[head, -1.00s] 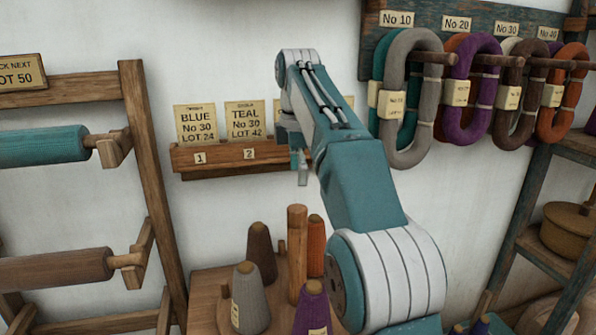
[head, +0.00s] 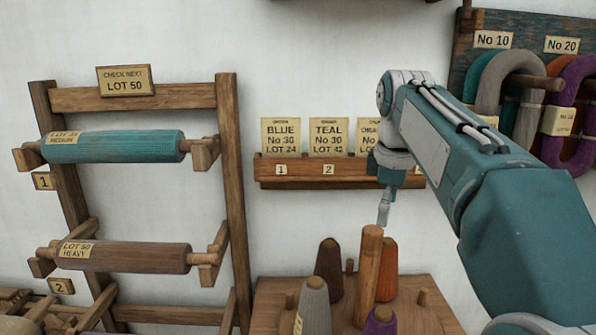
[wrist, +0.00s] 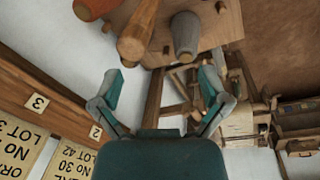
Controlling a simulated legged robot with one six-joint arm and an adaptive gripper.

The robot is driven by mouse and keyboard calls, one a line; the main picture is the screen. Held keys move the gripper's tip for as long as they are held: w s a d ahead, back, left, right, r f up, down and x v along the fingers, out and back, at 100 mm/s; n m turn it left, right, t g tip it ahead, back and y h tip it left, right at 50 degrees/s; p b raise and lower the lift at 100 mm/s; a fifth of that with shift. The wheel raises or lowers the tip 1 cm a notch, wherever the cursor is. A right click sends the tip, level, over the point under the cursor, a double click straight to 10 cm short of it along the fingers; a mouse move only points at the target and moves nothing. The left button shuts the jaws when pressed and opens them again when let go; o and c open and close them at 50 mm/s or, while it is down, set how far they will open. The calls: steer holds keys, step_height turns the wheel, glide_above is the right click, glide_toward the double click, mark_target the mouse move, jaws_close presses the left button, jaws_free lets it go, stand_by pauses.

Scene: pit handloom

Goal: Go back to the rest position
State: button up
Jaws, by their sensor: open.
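My gripper (head: 384,207) hangs in front of the wooden card rail, above the peg board with yarn cones. In the wrist view my gripper (wrist: 160,85) has its two fingers spread wide with nothing between them. In the head view only part of the gripper shows below the end of my arm, and my arm covers part of the rail's right side.
The card rail (head: 262,172) carries order cards. Below it, a peg board (head: 268,306) holds several cones and a tall wooden post (head: 368,268). A rack with a teal roll (head: 115,147) and a brown roll (head: 125,257) stands left. Yarn hanks (head: 505,85) hang at right.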

steer(key=s+f+m+t, duration=0.4)
steer(key=s+f+m, duration=0.8)
steer(key=s+f, duration=0.6)
steer(key=s, duration=0.4)
steer(key=shift+s+a+f+m, duration=0.15)
steer(key=shift+s+f+m, duration=0.05)
steer(key=shift+f+m, duration=0.1)
